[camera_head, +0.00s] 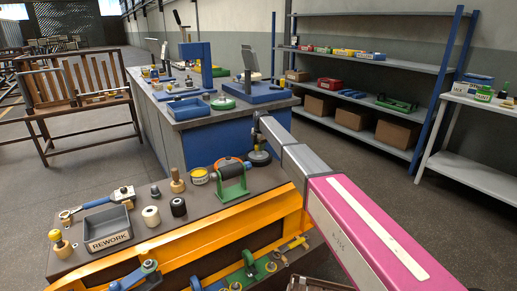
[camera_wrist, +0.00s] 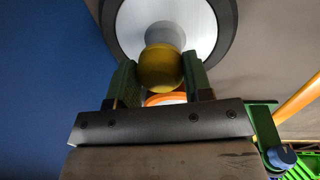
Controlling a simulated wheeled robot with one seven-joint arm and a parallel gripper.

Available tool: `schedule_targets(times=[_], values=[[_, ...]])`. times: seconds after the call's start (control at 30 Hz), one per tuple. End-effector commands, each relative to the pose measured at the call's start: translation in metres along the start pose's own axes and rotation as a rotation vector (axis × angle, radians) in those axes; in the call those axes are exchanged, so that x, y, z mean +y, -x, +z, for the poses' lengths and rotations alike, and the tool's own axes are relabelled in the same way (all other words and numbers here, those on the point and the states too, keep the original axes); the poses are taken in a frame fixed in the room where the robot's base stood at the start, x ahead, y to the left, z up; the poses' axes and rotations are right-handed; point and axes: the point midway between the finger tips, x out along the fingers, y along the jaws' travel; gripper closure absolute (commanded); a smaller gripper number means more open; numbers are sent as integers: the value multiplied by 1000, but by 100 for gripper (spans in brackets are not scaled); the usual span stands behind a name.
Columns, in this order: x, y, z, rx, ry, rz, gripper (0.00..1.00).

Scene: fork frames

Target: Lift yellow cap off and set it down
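In the wrist view a round yellow cap (camera_wrist: 160,68) sits between the two green fingers of my gripper (camera_wrist: 159,80). Both fingers appear to touch its sides. Behind it is a pale grey disc with a dark rim (camera_wrist: 218,52). I cannot tell whether the cap is joined to it. An orange ring (camera_wrist: 165,99) shows just below the cap, partly hidden. In the head view my arm reaches over the table's far right corner.
A blue workbench (camera_head: 208,140) stands behind.

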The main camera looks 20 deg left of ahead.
Motion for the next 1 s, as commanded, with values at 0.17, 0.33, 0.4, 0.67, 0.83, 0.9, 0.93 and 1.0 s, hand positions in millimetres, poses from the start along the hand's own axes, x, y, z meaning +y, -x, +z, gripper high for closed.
schedule_targets(times=[0.17,0.33,0.4,0.67,0.83,0.9,0.93,1.0], values=[[0,1,0,0,0,0,97],[1,5,0,0,0,1,97],[1,8,0,0,0,0,97],[2,16,0,0,0,-1,97],[2,22,0,0,0,0,97],[3,24,0,0,0,0,97],[3,25,0,0,0,0,97],[3,28,0,0,0,0,97]])
